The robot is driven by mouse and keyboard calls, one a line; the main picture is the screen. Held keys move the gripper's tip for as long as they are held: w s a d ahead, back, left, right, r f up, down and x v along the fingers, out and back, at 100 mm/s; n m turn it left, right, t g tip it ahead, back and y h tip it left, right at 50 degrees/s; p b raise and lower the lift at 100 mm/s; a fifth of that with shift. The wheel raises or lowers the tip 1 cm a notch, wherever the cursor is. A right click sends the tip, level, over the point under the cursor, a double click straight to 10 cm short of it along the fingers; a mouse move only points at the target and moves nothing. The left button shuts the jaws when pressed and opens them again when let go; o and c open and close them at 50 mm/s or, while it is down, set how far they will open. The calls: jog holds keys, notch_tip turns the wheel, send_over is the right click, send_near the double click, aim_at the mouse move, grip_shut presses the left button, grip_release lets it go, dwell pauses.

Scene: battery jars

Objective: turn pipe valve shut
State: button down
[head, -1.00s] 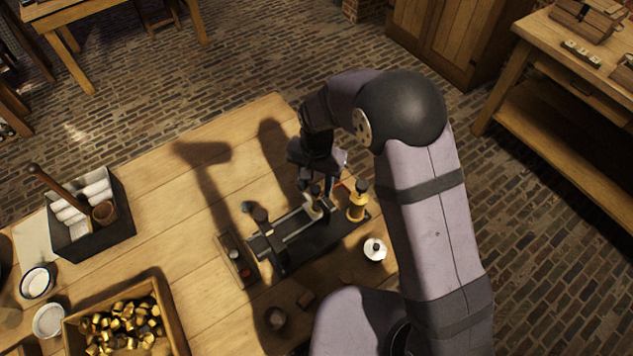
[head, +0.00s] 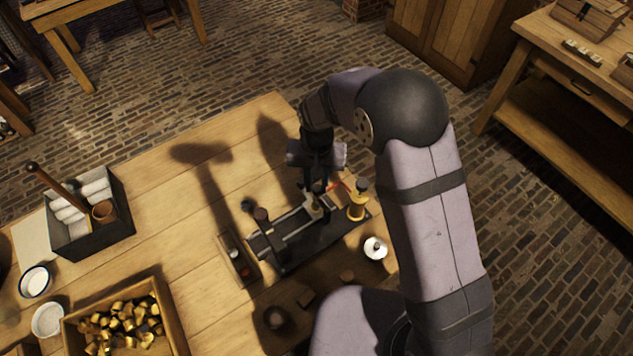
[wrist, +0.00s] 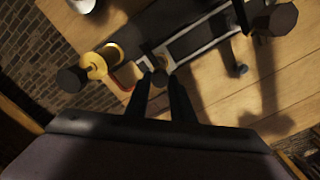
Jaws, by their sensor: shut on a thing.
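A dark rig with a pale metal rail (head: 285,228) lies on the table, and the pipe valve (head: 315,207) is at its far right end. My gripper (head: 314,191) points down at the valve and is shut on it. In the wrist view, both black fingers (wrist: 162,78) reach the small metal valve fitting (wrist: 159,62). A thin red part (wrist: 122,81) shows just left of the fingers; the fingers hide how it joins the valve. A brass cylinder with a dark knob (wrist: 93,65) stands beside it, apart from the fingers.
The brass cylinder (head: 357,208) stands close on the right of my gripper. A white-topped round piece (head: 375,248) is nearer. A narrow wooden tray (head: 237,257) lies left of the rig. A dark box (head: 112,232) and a crate of brass pieces (head: 176,326) are further left.

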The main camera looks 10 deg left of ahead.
aim_at(316, 187)
jog(key=n, duration=0.7)
jog(key=shift+a+b, duration=0.1)
jog(key=shift+b, duration=0.3)
jog(key=n, duration=0.4)
jog(key=shift+r+n, duration=0.1)
jog(key=shift+n, duration=1.8)
jog(key=c, duration=1.5)
grip_release()
jog(key=shift+c, duration=0.2)
jog(key=shift+b, duration=0.3)
jog(key=shift+r+b, duration=1.05)
jog(key=shift+r, duration=2.6)
